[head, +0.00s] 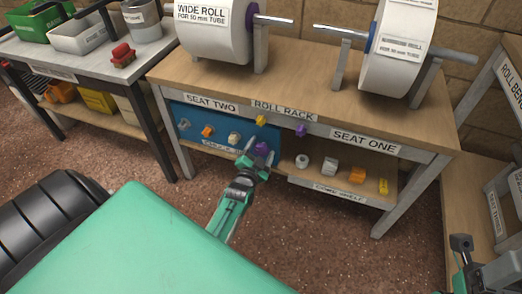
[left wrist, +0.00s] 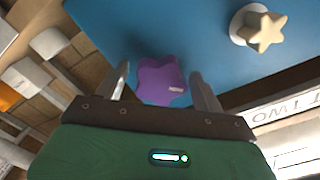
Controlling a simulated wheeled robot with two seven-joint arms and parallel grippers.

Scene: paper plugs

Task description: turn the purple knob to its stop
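The purple knob (head: 262,148) is at the right end of a blue panel (head: 215,116) below the bench top. In the left wrist view, the purple knob (left wrist: 158,80) is lobed, with a small pale mark. My left gripper (head: 258,154) is at the knob, and its fingers (left wrist: 160,78) are open with one to each side of the knob. Gaps show between the fingers and the knob; I cannot tell how far the fingertips reach along it. My right gripper (head: 461,245) is partly in view at the lower right; its opening is unclear.
A cream star knob (head: 234,138) and an orange knob (head: 207,131) are on the same panel, left of the purple one. A yellow knob (head: 261,120) and another purple piece (head: 300,130) are near the bench edge. A shelf (head: 318,186) holding several plugs is at right.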

